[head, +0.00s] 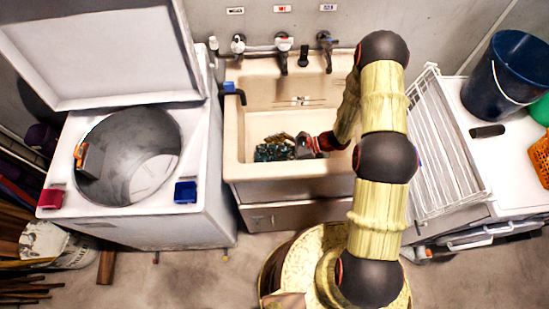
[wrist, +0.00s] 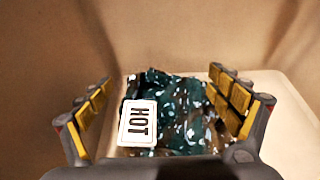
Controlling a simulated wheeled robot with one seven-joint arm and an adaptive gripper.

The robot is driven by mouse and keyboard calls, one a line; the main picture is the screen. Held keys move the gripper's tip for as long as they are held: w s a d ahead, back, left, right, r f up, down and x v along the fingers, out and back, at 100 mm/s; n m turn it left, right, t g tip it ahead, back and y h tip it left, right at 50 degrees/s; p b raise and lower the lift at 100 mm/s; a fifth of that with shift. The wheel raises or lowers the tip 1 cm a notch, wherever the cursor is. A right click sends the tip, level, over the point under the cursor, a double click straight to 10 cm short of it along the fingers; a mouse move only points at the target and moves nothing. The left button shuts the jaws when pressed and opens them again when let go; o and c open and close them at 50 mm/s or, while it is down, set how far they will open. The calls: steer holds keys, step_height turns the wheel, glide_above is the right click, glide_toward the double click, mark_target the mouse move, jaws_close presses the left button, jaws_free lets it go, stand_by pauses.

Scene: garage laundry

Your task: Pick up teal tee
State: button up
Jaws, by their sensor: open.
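The teal tee (head: 273,151) is a crumpled dark teal cloth with light specks and brown patches, lying in the beige sink (head: 237,150). In the wrist view the tee (wrist: 182,115) lies between the fingers, beyond the palm. A white tag reading HOT (wrist: 138,122) shows over its left part. My gripper (head: 303,146) reaches into the sink at the tee's right side. In the wrist view my gripper (wrist: 165,110) is open, its yellow-padded fingers wide apart on either side of the tee. I cannot tell whether they touch it. The tee's near edge is hidden by the palm.
An open top-loading washer (head: 210,125) stands left of the sink. Taps (head: 283,45) line the wall behind it. A white wire rack (head: 440,150), a dark blue bucket (head: 510,68) and an orange basket (head: 540,155) are at the right. The sink walls surround my gripper.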

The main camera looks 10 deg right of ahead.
steer(key=shift+s, duration=0.1)
steer(key=c, duration=1)
